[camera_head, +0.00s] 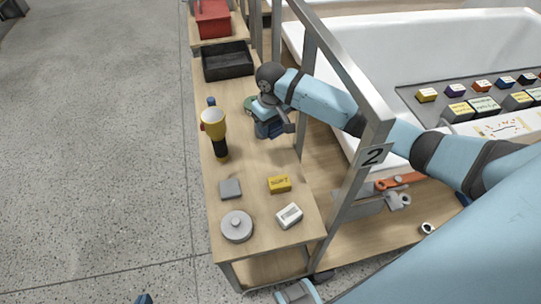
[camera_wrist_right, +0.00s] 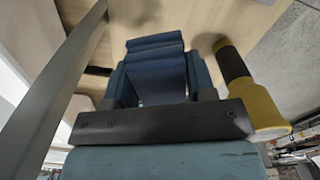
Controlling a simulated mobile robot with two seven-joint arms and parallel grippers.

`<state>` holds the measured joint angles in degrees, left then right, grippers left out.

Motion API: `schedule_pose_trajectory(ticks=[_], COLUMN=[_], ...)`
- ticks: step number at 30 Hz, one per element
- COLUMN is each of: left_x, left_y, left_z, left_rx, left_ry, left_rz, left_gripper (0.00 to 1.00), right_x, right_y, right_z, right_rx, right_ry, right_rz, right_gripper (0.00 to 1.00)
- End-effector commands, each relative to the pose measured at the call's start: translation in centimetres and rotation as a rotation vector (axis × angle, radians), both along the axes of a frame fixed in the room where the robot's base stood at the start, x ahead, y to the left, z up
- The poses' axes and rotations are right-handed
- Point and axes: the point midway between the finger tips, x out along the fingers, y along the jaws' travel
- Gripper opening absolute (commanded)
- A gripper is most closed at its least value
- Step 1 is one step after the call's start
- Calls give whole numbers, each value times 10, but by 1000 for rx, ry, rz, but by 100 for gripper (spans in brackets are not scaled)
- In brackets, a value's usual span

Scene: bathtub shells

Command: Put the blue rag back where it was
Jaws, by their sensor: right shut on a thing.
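The blue rag (camera_wrist_right: 155,70) is a dark blue folded cloth between the fingers of my right gripper (camera_wrist_right: 158,88) in the right wrist view. In the head view my right gripper (camera_head: 268,127) is over the wooden bench (camera_head: 240,165), near its right side, and largely hides the rag. I cannot tell whether the rag touches the bench top. A small blue tip at the bottom edge of the head view seems to be part of my left gripper (camera_head: 145,298); its jaws are cut off.
A black tray (camera_head: 227,61) is behind. A yellow block (camera_head: 279,184), grey block (camera_head: 230,189), white block (camera_head: 289,216) and round grey lid (camera_head: 236,226) are in front. A metal post (camera_head: 352,190) rises at right.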

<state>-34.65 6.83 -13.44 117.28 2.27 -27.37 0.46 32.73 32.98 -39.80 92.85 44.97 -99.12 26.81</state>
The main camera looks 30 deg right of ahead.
Motion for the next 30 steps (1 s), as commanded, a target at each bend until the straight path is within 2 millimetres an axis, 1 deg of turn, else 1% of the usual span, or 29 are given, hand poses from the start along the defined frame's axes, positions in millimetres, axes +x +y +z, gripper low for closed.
schedule_pose_trajectory(ticks=[1,3,6,9,12,17,19,25,27,30], left_x=[1,1,1,1,2,1,1,1,2,2], left_y=[0,0,0,0,-1,-1,-1,-1,-1,-1], left_z=[-3,-4,-6,-7,-7,-6,-7,-11,-10,-9], left_rx=[-2,-2,-1,1,1,1,1,3,3,4], left_ry=[0,1,-4,-8,-10,-12,-13,-16,-17,-17], left_rz=[1,2,0,-1,-3,-3,-3,-5,-6,-7], left_gripper=[0,0,0,0,0,0,0,0,0,0], right_x=[0,-1,0,0,0,0,0,0,0,0], right_y=[0,0,-1,0,0,0,0,-1,-1,0], right_z=[-16,-36,-62,-83,-96,-105,-112,-142,-145,-145], right_rx=[0,-1,-1,0,1,1,0,-1,-1,0], right_ry=[3,4,3,1,0,0,1,0,-1,-2], right_rz=[-1,0,-2,-1,0,0,0,-1,0,0], right_gripper=[28,28,28,28,28,28,28,28,28,28])
